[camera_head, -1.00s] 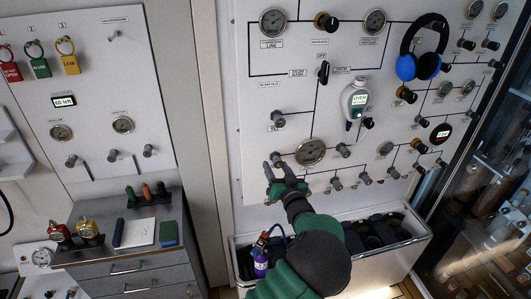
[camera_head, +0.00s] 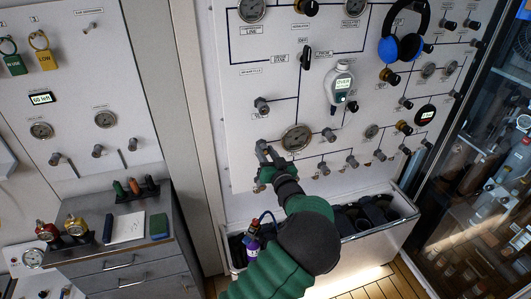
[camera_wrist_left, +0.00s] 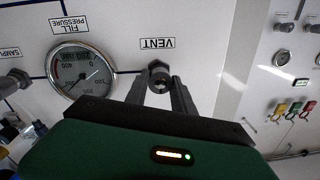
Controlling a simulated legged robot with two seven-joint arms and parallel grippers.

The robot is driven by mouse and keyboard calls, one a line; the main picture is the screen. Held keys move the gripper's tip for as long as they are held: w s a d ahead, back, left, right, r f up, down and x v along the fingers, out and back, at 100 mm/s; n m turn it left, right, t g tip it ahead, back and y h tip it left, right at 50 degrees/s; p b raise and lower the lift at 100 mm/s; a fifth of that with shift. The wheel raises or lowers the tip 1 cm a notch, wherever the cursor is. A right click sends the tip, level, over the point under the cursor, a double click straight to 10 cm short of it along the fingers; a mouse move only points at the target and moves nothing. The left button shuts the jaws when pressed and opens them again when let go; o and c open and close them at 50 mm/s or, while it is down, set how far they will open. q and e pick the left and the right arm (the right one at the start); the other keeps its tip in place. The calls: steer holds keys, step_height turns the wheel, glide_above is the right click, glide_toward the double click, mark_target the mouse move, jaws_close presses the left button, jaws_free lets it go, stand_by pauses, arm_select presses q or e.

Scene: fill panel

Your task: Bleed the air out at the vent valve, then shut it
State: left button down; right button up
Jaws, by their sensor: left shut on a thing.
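The vent valve (camera_wrist_left: 160,72), a dark knob under the upside-down VENT label, shows in the left wrist view. My left gripper (camera_wrist_left: 160,84) is shut on it, one finger on each side. In the head view my left gripper (camera_head: 267,153) is at the panel just left of the fill pressure gauge (camera_head: 296,138), and hides most of the valve. The gauge also shows in the left wrist view (camera_wrist_left: 81,72). How far the valve is turned cannot be told. My right gripper is not in view.
The white panel (camera_head: 236,110) carries several other knobs and gauges. A handheld meter (camera_head: 341,85) and blue headphones (camera_head: 391,49) hang on it. Below stands a bin (camera_head: 375,241) with dark items and a purple bottle (camera_head: 252,248). A drawer cabinet (camera_head: 130,272) stands at left.

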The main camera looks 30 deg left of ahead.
arm_select(q)
steer(key=shift+f, duration=0.15)
steer(key=shift+d, duration=0.1)
steer(key=shift+f+n+b, duration=0.15)
steer(key=shift+n+b, duration=0.85)
steer(key=shift+b, duration=0.2)
steer(key=shift+s+f+n+t+h+b, duration=0.1)
steer(key=shift+n+t+h+b, duration=0.2)
steer(key=shift+n+b, duration=6.05)
steer(key=shift+f+n+t+h+b, duration=0.1)
steer(key=shift+n+h+b, duration=0.3)
steer(key=shift+n+b, duration=5.9)
steer(key=shift+m+b, duration=0.65)
steer(key=shift+b, duration=0.1)
steer(key=c, duration=1.1)
jaws_free()
steer(key=shift+a+r, duration=0.1)
steer(key=shift+a, duration=0.1)
